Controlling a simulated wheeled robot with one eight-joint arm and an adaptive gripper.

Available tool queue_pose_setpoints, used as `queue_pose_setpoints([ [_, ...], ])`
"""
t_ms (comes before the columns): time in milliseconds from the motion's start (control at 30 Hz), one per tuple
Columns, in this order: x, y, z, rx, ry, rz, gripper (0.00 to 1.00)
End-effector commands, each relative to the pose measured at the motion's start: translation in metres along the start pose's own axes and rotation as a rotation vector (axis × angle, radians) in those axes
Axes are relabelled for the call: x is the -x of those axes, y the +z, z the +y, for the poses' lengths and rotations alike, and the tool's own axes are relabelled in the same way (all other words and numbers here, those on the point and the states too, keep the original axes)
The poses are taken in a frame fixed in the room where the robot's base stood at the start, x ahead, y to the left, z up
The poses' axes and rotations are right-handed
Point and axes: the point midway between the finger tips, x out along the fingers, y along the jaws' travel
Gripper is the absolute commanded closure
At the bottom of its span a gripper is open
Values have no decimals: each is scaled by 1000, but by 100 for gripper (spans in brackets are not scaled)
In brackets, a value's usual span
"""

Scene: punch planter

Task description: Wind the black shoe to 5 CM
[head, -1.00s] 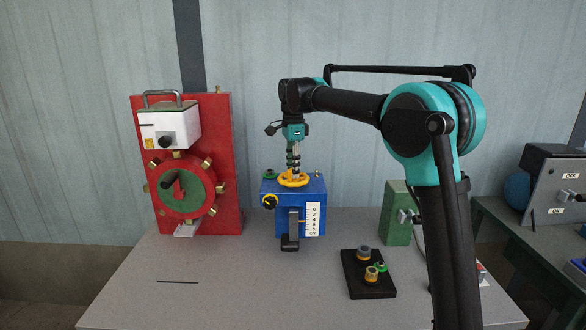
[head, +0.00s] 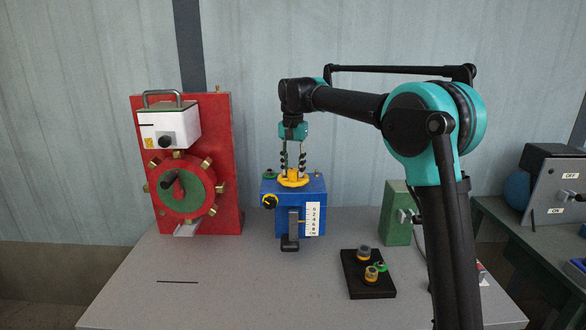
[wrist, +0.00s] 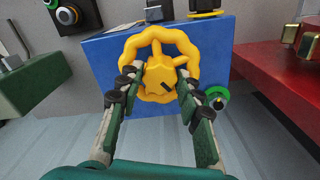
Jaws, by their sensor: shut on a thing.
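The blue box (head: 268,220) stands on the table with a yellow handwheel (head: 300,180) on top. The black shoe (head: 290,243) hangs on a slide at its front, beside a white scale (head: 313,219) marked in CM. The small pointer sits about midway on the scale; I cannot read it exactly. My gripper (head: 293,168) points down over the handwheel. In the wrist view my gripper (wrist: 158,80) is shut on the wheel's yellow hub (wrist: 158,75), one finger on either side, inside the scalloped rim.
A red panel (head: 222,130) stands left. A black plate (head: 370,292) with small knobs lies right, near a green box (head: 396,222). The front table is clear.

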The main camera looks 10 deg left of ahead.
Motion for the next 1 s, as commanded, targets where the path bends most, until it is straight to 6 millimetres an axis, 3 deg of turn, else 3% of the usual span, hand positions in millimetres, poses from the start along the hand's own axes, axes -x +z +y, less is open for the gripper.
queue_pose_setpoints([
  [1000, 0, -1, 1, 965, -1, 2, 94],
])
